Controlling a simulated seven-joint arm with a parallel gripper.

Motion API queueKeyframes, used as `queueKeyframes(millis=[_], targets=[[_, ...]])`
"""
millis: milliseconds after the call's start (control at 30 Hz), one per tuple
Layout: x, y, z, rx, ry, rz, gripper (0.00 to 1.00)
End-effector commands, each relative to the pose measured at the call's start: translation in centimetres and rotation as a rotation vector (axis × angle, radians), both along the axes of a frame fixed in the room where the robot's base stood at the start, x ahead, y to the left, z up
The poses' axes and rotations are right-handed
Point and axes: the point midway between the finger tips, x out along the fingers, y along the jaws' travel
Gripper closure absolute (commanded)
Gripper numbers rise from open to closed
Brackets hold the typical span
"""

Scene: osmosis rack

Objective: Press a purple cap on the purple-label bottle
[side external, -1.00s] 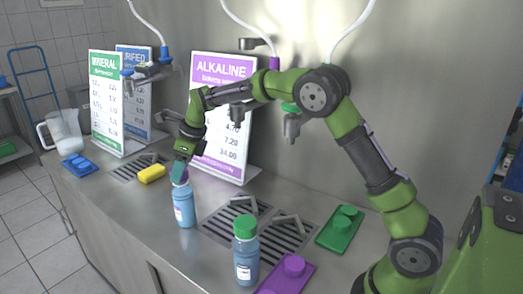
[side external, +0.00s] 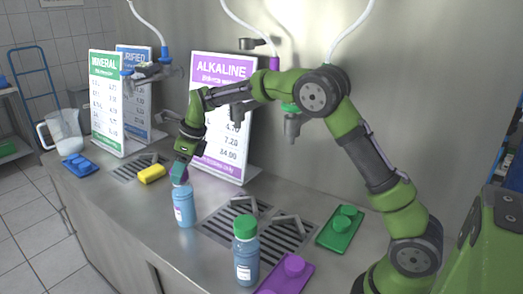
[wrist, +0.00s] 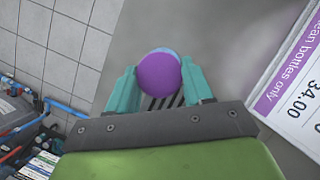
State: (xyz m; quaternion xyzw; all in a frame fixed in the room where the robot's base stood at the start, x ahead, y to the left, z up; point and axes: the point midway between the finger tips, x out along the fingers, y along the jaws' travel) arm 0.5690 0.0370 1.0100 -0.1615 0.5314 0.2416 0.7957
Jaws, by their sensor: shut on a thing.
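The purple-label bottle (side external: 184,208), filled with blue, stands upright on the steel counter, left of the middle drain grate in the side view. My gripper (side external: 180,174) points down over its mouth, with teal fingers. In the wrist view my gripper (wrist: 160,88) is shut on a round purple cap (wrist: 159,74), which sits between the fingertips. A thin blue edge, seemingly the bottle, shows behind the cap. The cap is right at the bottle top; whether it is seated is hidden by the fingers. A purple tray (side external: 280,287) with another purple cap (side external: 294,265) lies at the front.
A green-capped bottle (side external: 246,252) stands at the front, beside the drain grate (side external: 225,219). A green tray (side external: 330,241) with green caps lies right. A yellow sponge (side external: 152,173), blue tray (side external: 74,172) and pitcher (side external: 65,133) are left. The Alkaline sign (side external: 221,115) stands close behind my gripper.

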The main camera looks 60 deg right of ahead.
Motion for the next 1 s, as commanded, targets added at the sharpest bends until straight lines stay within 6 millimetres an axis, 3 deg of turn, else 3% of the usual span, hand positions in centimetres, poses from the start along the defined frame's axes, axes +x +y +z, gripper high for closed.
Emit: queueKeyframes(millis=[1000], targets=[[-0.1,0.0,-1.2,-0.001,0.009,0.002,0.78]])
